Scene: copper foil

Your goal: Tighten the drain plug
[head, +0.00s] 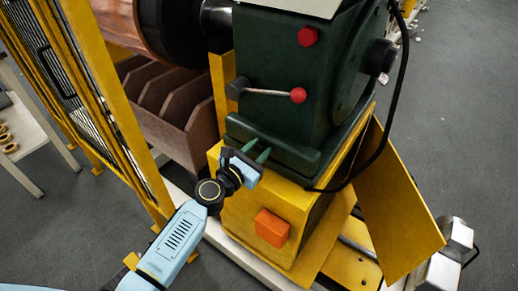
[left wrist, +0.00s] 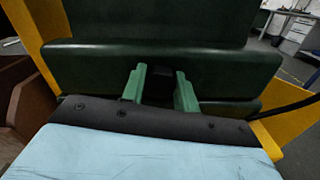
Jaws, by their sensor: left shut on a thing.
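The dark green machine housing (head: 280,75) stands on a yellow base (head: 245,215). My left gripper (head: 257,152) is at the low front of the housing, by its bottom ledge. Its two green fingers (left wrist: 160,88) point at the housing and are shut on a small dark piece between them, which I take for the drain plug (left wrist: 159,90). The plug is hard to make out against the dark housing, and its thread and seat are hidden. In the head view the plug cannot be told apart from the fingers. My right gripper is not in view.
A red hexagonal knob (head: 308,36) and a lever with a red ball (head: 298,95) sit above on the housing. An orange box (head: 271,228) is on the base. A black cable (head: 398,95) hangs at the right. A yellow-framed guard (head: 105,90) stands left.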

